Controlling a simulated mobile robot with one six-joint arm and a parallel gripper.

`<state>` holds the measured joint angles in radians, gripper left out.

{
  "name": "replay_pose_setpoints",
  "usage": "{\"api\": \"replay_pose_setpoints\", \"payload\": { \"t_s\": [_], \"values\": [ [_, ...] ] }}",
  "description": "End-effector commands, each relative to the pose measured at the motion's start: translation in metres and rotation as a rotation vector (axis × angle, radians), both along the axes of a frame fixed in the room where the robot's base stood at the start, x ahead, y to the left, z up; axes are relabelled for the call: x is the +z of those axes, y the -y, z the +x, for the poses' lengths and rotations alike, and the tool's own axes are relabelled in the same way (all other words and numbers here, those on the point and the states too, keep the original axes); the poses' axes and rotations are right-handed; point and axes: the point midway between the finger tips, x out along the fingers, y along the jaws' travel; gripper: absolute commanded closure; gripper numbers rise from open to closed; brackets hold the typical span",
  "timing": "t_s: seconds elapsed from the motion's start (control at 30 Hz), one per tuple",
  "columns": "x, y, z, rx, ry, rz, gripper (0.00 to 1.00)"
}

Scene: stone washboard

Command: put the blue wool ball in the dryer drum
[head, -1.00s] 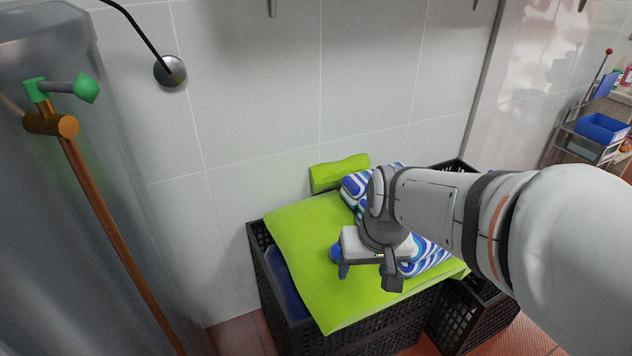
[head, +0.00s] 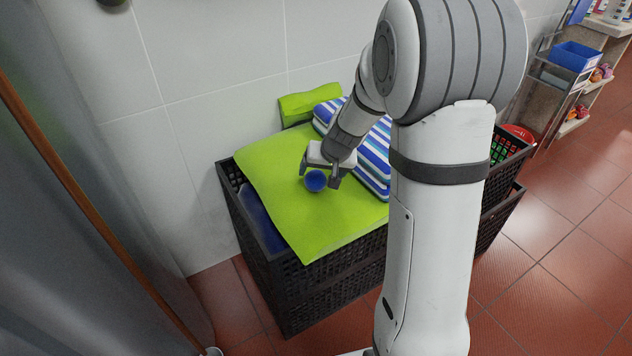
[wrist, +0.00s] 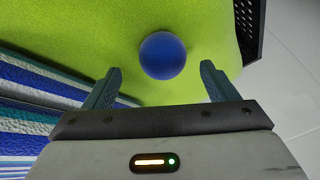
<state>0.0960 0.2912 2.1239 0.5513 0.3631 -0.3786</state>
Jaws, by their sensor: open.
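The blue wool ball (head: 316,180) sits on a lime green cloth (head: 272,165) spread over a black crate. My gripper (head: 319,178) is open just above and beside the ball. In the wrist view the ball (wrist: 162,55) lies just beyond the fingertips, roughly between the lines of the two fingers of my gripper (wrist: 160,70). I cannot tell whether a finger touches it; nothing is held. No dryer drum is recognisable in either view.
Blue-and-white striped cloths (head: 374,155) lie right of the ball, with a rolled green cloth (head: 310,105) behind. Black crates (head: 330,290) stand below against the tiled wall. A brown pole (head: 90,220) is at left. A shelf with a blue bin (head: 574,57) stands far right; tiled floor there is open.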

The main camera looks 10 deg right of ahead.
Motion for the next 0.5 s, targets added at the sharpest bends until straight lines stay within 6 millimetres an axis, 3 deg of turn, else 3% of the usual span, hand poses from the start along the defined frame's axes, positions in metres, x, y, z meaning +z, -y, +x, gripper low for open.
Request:
{"api": "replay_pose_setpoints", "payload": {
  "t_s": [0.2,0.5],
  "values": [
    [-0.033,-0.009,0.014,0.001,-0.003,0.000,0.20],
    [-0.035,-0.009,0.016,0.000,0.000,0.000,0.22]
  ]
}}
